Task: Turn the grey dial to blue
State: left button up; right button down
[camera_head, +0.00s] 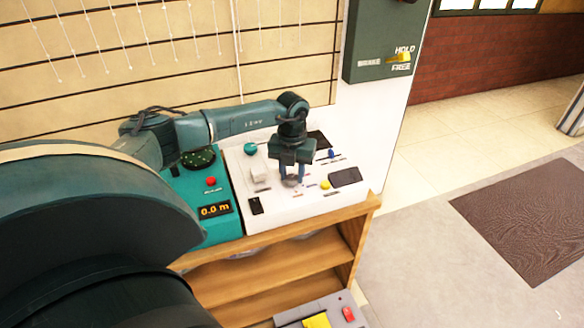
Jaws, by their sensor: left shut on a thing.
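My left gripper (292,174) points down over the white control panel (234,163) on top of the wooden shelf. Its fingers are closed around the small grey dial (291,182), which is partly hidden between the fingertips. The dial's setting is too small to read. A blue knob (331,154) stands behind and to the right of the gripper. My right gripper is not in view.
On the panel are a teal knob (250,149), a yellow knob (325,185) and a dark screen (345,176). The teal unit (232,222) with a red button (211,181) adjoins left. A green wall box (388,40) has a yellow lever (399,57). Open floor lies right.

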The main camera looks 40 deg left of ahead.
aim_at(292, 178)
pick_arm(q)
jog(key=shift+m, duration=0.3)
jog(key=o, duration=1)
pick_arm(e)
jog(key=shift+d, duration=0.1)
pick_arm(q)
jog(key=shift+r+p, duration=0.7)
jog(key=shift+r, duration=5.95)
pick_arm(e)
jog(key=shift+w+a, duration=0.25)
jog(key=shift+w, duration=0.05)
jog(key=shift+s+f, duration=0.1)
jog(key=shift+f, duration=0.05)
